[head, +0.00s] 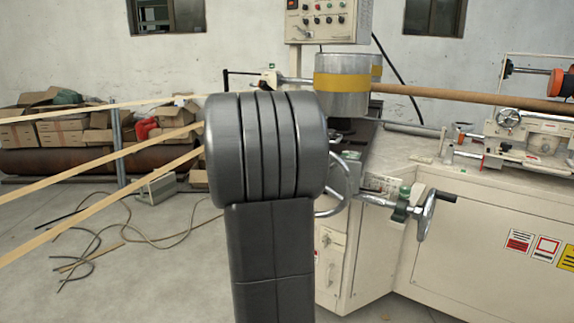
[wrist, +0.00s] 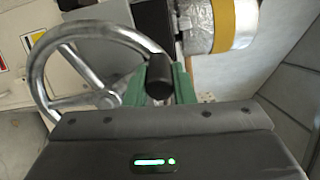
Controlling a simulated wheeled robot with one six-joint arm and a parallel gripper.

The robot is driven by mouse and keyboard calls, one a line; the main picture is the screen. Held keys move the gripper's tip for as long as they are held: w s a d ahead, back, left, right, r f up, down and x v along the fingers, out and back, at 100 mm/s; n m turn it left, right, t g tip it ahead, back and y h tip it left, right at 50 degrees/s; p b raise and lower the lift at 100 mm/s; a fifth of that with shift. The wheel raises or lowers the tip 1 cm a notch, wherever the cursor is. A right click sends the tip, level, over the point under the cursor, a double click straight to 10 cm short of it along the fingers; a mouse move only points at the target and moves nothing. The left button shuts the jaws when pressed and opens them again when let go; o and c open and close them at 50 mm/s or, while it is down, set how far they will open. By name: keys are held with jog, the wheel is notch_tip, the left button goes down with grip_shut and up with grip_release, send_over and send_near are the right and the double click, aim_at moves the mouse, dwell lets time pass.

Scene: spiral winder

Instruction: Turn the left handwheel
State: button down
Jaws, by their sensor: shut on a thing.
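The left handwheel (head: 347,184) is a silver metal ring on the front of the cream machine; in the head view my arm hides much of it. In the wrist view the handwheel (wrist: 38,80) fills the left side, with its spokes and hub visible. Its dark crank handle (wrist: 159,72) points toward the camera. My gripper (wrist: 158,88) has green fingers on both sides of this handle and is shut on it. The gripper is hidden behind my arm in the head view.
A second handwheel (head: 428,214) with a dark handle sticks out to the right. A silver drum with a yellow band (head: 342,82) stands above. A control box (head: 330,20) is at the top. Tan strips run in from the left. Cables lie on the open floor at left.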

jog(key=shift+s+d+r+m, duration=0.1)
jog(key=shift+d+r+m, duration=0.1)
jog(key=shift+d+m, duration=0.15)
dwell(0.3)
jog(key=c, duration=1.2)
grip_release()
jog(key=shift+c, duration=0.2)
jog(key=shift+a, duration=0.1)
jog(key=p+v, duration=0.1)
jog(key=v, duration=1.2)
jog(key=shift+s, duration=0.4)
jog(key=shift+a, duration=0.1)
